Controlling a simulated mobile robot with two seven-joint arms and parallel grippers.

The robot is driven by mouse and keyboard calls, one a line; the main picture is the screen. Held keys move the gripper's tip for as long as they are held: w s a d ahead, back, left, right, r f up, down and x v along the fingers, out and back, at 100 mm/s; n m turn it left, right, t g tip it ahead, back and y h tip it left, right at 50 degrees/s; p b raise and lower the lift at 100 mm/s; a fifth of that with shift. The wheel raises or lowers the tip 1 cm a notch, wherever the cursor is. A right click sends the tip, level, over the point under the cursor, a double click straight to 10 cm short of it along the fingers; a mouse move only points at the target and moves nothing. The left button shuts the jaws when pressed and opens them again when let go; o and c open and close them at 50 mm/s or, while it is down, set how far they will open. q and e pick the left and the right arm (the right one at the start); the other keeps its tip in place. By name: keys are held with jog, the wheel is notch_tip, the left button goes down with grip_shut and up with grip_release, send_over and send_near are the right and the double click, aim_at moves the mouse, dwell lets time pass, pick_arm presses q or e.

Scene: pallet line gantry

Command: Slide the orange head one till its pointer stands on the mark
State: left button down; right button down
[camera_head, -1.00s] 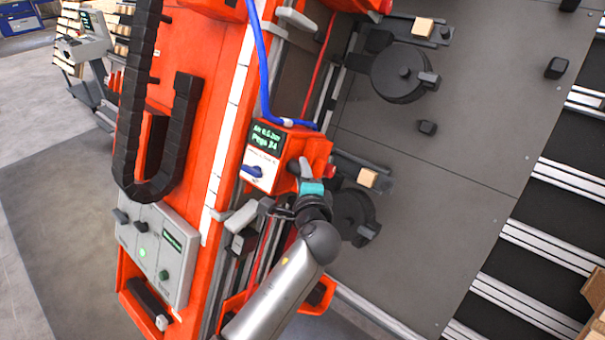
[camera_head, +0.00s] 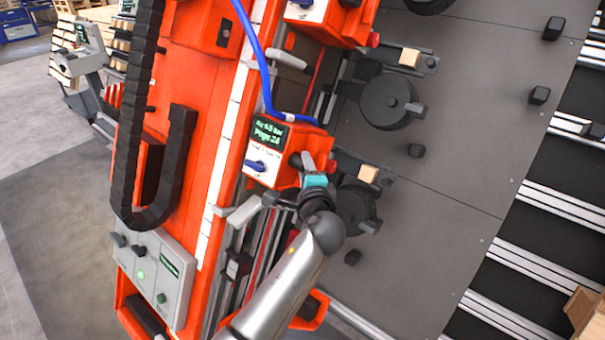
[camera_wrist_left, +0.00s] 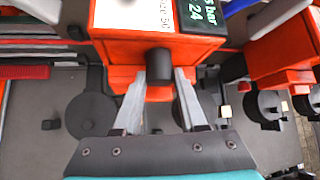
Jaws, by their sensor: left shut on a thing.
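The orange head (camera_head: 287,172) with a white-and-green display panel sits on the rail of the orange beam. My left gripper (camera_head: 309,170) is at its near right side, its teal part close to the head. In the left wrist view, the fingers (camera_wrist_left: 160,92) are shut on a black knob (camera_wrist_left: 159,62) on the front of the orange head (camera_wrist_left: 122,52). A white scale strip (camera_head: 222,150) runs along the beam; I cannot make out the pointer or the mark. My right gripper is in neither view.
Another orange head (camera_head: 318,22) is farther up the beam. A blue hose (camera_head: 262,65) runs to the held head. A grey control box (camera_head: 155,272) is at lower left. Black discs (camera_head: 388,102) and small black blocks stand over the grey panel (camera_head: 465,125).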

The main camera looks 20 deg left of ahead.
pick_arm(q)
jog(key=shift+c, duration=2.3)
grip_release()
jog(key=shift+f, duration=0.15)
jog(key=shift+s, duration=0.15)
jog(key=p+v, duration=0.5)
jog(key=v, duration=1)
jog(key=shift+c, duration=0.3)
